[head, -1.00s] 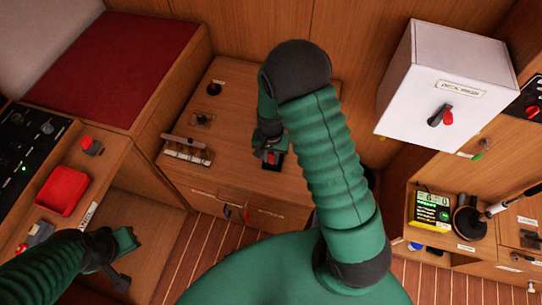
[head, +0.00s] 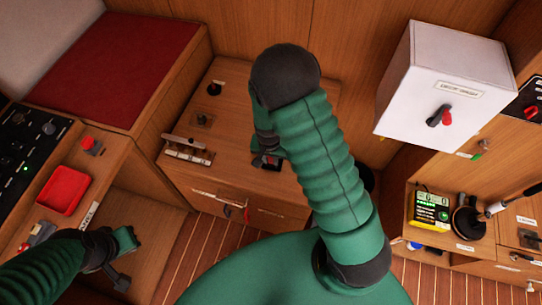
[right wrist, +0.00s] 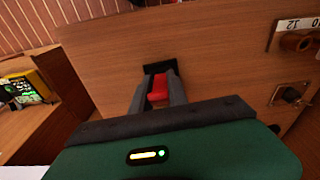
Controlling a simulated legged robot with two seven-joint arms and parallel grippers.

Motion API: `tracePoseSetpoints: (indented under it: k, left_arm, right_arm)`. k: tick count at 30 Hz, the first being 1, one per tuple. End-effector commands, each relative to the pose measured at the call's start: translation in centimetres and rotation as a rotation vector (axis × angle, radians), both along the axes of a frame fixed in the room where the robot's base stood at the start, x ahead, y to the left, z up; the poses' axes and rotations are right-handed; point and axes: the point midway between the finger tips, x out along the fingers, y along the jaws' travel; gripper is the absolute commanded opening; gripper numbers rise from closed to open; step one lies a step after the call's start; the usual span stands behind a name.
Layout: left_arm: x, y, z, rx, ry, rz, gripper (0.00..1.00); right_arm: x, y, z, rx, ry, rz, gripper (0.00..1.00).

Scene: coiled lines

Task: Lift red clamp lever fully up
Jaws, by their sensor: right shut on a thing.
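The red clamp lever (right wrist: 158,88) sits between the two dark fingers of my right gripper (right wrist: 158,92) in the right wrist view, and the fingers are shut on it. Its black base (right wrist: 160,66) is on the wooden cabinet top (right wrist: 215,60). In the head view my right gripper (head: 266,160) is at the black base near the cabinet's front edge, and my forearm hides most of the lever. How far the lever is raised cannot be told. My left gripper (head: 122,258) is at the lower left, away from the lever; its jaw opening is unclear.
A row of small fittings (head: 187,150) and a black knob (head: 214,88) stand left of the clamp on the cabinet top. A white box (head: 440,85) with a red-and-black switch hangs at the right. A red tray (head: 63,190) is at the left.

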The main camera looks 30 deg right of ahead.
Motion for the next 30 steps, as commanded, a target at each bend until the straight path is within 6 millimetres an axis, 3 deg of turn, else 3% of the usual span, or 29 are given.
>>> tracePoseSetpoints:
  k: [11,12,16,25,30]
  left_arm:
    - [0.0,0.0,0.2,0.000,0.000,0.000,0.00]
    - [0.0,0.0,0.2,0.000,0.000,0.000,0.00]
    - [0.0,0.0,0.2,0.000,0.000,0.000,0.00]
    - [0.0,0.0,0.2,0.000,0.000,0.000,0.00]
    - [0.0,0.0,0.6,0.000,0.000,0.000,0.00]
  right_arm:
    - [0.3,-0.3,-0.1,-0.038,-0.040,-0.001,0.00]
    - [0.3,-0.3,-0.1,-0.036,-0.040,-0.001,0.25]
    - [0.2,-0.3,-0.1,-0.037,-0.039,-0.001,0.42]
    - [0.2,-0.2,0.0,-0.036,-0.039,0.000,0.42]
    - [0.0,0.0,2.4,-0.037,-0.041,0.002,0.42]
